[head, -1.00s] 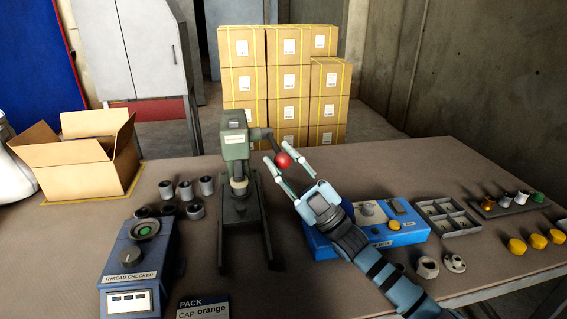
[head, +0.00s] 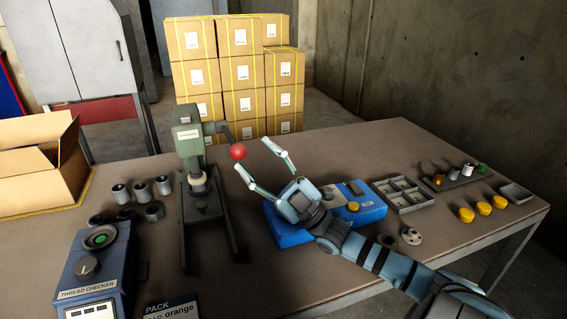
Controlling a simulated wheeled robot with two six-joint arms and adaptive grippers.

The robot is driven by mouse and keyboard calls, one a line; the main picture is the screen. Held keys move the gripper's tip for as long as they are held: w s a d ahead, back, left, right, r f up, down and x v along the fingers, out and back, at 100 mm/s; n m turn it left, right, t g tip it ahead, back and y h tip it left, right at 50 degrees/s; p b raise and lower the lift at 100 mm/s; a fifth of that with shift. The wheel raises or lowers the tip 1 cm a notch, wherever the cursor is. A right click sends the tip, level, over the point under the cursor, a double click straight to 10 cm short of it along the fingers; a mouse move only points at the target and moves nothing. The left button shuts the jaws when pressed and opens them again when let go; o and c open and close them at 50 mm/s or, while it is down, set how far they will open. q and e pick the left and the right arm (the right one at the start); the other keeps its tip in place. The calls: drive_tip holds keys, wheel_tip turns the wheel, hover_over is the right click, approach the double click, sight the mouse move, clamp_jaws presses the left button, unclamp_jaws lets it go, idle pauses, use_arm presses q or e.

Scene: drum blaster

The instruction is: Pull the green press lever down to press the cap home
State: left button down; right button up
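The green press (head: 188,142) stands on the table left of centre. Its dark lever (head: 222,131) reaches out to the right and ends in a red ball knob (head: 238,152). A pale cap-like piece (head: 197,183) sits under the press head, above the dark base (head: 203,208); whether it is seated is too small to tell. My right gripper (head: 261,163) is open and empty, just right of the red knob, its fingers spread toward it with a gap. My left gripper is not in view.
A blue box device (head: 290,236) lies under my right arm. The thread checker (head: 93,262) stands front left, with several grey cups (head: 141,192) behind it. A divided tray (head: 411,207) and yellow caps (head: 484,208) are at right. An open carton (head: 38,165) is at far left.

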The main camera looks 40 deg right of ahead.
drive_tip(key=s+d, duration=0.3)
drive_tip(key=s, duration=0.4)
drive_tip(key=shift+s+d, duration=0.15)
drive_tip(key=shift+s, duration=0.05)
